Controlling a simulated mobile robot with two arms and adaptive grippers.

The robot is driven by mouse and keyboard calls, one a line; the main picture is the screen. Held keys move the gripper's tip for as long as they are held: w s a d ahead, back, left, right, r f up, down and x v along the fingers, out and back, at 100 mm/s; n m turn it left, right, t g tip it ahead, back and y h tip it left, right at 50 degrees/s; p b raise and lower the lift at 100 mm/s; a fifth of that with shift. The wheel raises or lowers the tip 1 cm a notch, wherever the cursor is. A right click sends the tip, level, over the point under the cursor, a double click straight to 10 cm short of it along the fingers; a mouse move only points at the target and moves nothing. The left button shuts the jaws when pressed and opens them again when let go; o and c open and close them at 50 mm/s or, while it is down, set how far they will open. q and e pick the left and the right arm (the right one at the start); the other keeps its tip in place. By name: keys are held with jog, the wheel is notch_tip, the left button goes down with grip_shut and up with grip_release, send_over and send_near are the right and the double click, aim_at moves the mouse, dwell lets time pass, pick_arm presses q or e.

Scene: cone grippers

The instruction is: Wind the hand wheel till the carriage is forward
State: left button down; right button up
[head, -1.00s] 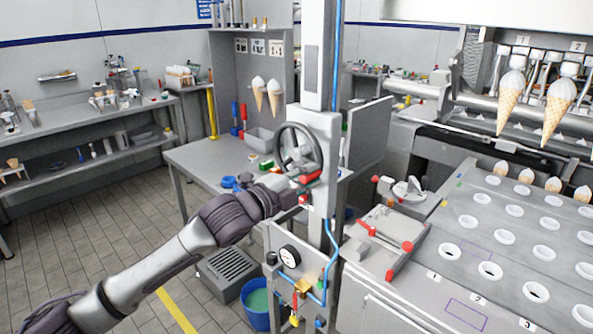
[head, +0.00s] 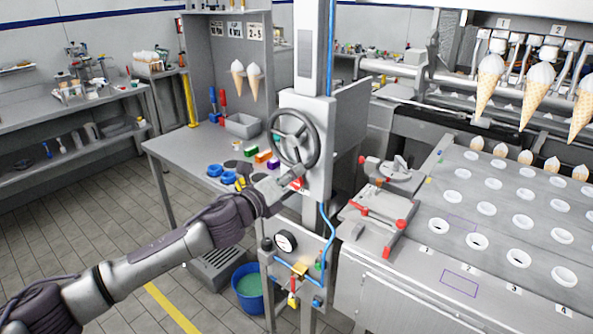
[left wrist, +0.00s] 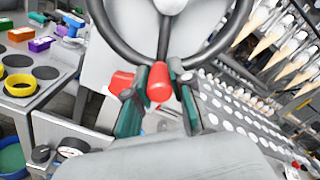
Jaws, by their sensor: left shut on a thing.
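The dark hand wheel (head: 295,138) stands on the front of a white column (head: 311,70). My left gripper (head: 294,181) is at the bottom of its rim. In the left wrist view, the wheel's red handle (left wrist: 158,82) sits between the teal-sided fingers (left wrist: 160,108), and the gripper is shut on it. The wheel rim (left wrist: 125,48) curves just behind the handle. At the right, a row of holders carries several hanging cones (head: 537,92) above the machine bed. I cannot tell which part is the carriage. My right gripper is not in view.
A grey workbench (head: 175,155) with small coloured blocks stands left of the column. Below are a pressure gauge (head: 285,241) with blue hoses and a blue bucket (head: 247,288). A plate with holes (head: 500,190) and a red-handled clamp (head: 380,210) lie to the right.

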pick_arm(q)
jog(key=shift+w+a+f+m+p, duration=0.2)
jog(key=shift+w+a+m, duration=0.3)
jog(key=shift+m, duration=0.5)
jog(key=shift+w+a+f+m+p, duration=0.1)
jog(key=shift+w+a+f+m, duration=0.2)
jog(key=shift+a+m, duration=0.5)
jog(key=shift+d+r, duration=0.1)
jog(key=shift+d, duration=0.05)
jog(key=c, duration=1)
grip_release()
jog(key=shift+w, duration=0.15)
jog(key=v, duration=1.2)
